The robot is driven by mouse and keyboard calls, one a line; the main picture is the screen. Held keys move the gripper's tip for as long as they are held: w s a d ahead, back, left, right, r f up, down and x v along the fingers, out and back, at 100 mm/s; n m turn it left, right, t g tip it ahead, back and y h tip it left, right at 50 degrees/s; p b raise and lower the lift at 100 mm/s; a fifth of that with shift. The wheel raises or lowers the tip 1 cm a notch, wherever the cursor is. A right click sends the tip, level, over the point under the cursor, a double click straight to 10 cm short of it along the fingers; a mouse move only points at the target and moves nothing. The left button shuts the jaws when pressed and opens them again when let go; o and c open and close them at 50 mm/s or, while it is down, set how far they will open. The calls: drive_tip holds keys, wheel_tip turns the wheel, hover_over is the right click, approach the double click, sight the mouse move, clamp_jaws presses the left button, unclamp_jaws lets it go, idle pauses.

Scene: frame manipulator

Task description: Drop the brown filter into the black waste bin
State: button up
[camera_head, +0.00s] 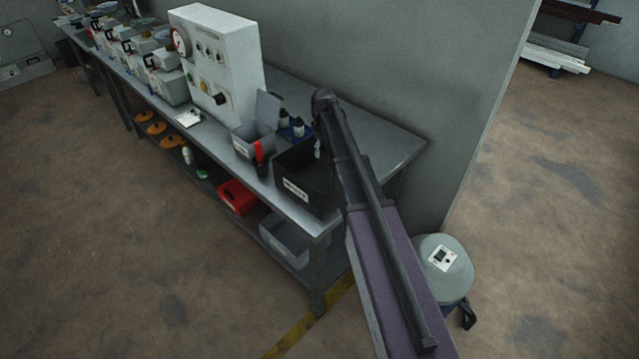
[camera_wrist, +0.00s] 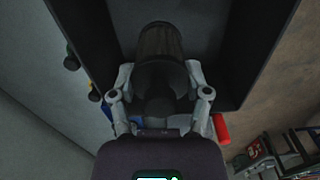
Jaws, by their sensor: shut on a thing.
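The black waste bin (camera_head: 310,200) stands on the near end of the metal bench, with a white label on its front. Its dark wall (camera_wrist: 257,50) also shows in the wrist view. The brown filter (camera_wrist: 160,42), a dark ribbed cylinder, lies between the fingers of my gripper (camera_wrist: 160,78). My gripper is shut on it and holds it over the bin's open inside. In the head view my gripper (camera_head: 318,149) shows only as a small grey piece at the bin's opening, and my arm hides the rest. The filter is hidden there.
A grey box (camera_head: 243,143) with a red item and small dark bottles (camera_head: 298,127) stand beside the bin. A white control panel (camera_head: 220,60) is farther along the bench. A grey-lidded drum (camera_head: 440,268) stands on the floor at right.

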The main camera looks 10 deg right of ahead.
drive_tip(key=shift+f, duration=0.35)
drive_tip(key=o, duration=1.2)
drive_tip(key=shift+o, duration=0.2)
drive_tip(key=shift+r, duration=0.15)
